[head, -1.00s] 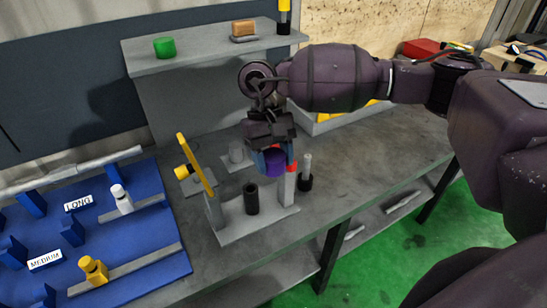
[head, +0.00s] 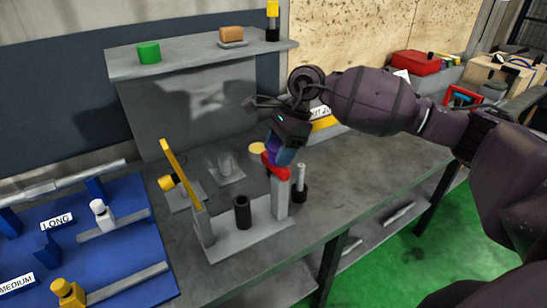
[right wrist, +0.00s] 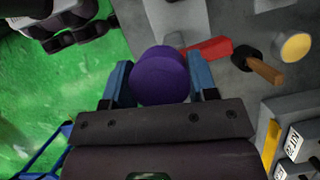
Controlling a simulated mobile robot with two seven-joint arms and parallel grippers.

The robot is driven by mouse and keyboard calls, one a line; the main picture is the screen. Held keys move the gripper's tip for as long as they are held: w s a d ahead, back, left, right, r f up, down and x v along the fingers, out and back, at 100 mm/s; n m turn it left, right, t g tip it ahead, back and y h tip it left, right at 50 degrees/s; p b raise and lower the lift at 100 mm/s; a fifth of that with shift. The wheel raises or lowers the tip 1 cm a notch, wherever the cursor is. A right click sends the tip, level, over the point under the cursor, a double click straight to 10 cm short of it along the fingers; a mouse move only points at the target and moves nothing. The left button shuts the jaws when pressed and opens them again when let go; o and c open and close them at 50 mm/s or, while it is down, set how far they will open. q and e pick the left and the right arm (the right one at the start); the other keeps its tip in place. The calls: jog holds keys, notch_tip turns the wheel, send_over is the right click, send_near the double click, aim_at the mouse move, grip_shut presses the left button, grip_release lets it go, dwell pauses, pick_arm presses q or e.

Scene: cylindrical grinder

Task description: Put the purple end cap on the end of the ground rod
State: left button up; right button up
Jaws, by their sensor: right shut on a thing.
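My right gripper (head: 277,150) has blue fingers and is shut on the purple end cap (head: 272,147). In the right wrist view the round purple cap (right wrist: 160,76) sits between both fingers (right wrist: 160,84). In the head view the cap is above the red top (head: 275,169) of a grey post (head: 281,197); I cannot tell whether they touch. A long grey rod (head: 70,176) lies along the back of the blue board; I cannot tell whether it is the ground rod. A thin light rod (head: 301,176) stands upright in a black base right of the post. My left gripper is not in view.
A black cylinder (head: 242,211) and a yellow upright bar (head: 181,173) stand left of the post. The blue board (head: 125,250) holds white and yellow pieces. The bench right of the rod is clear.

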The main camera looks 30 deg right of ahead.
jog(key=m, duration=0.1)
jog(key=w+d+f+m+t, duration=0.1)
jog(key=m, duration=0.1)
jog(key=shift+d+b, duration=0.25)
jog(key=shift+b, duration=0.1)
pick_arm(q)
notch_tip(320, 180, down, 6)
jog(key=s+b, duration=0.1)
jog(key=b, duration=0.3)
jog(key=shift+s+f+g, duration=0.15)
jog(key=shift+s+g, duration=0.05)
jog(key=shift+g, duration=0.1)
pick_arm(e)
jog(key=shift+w+d+f+m+t+h, duration=0.35)
jog(key=shift+w+d+m+t+h, duration=0.35)
jog(key=shift+d+m, duration=1.45)
jog(key=shift+w+d+f+m+t+h, duration=0.35)
jog(key=shift+w+d+m+h, duration=0.7)
jog(key=shift+m, duration=2.25)
jog(key=shift+w+d+f+m+t+h, duration=0.45)
jog(key=shift+d+m+h, duration=0.75)
jog(key=shift+m, duration=1.55)
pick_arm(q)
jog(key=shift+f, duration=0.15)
pick_arm(e)
jog(key=shift+w+d+r+y, duration=0.1)
jog(key=shift+w+d+y, duration=0.1)
jog(key=shift+d+y, duration=0.05)
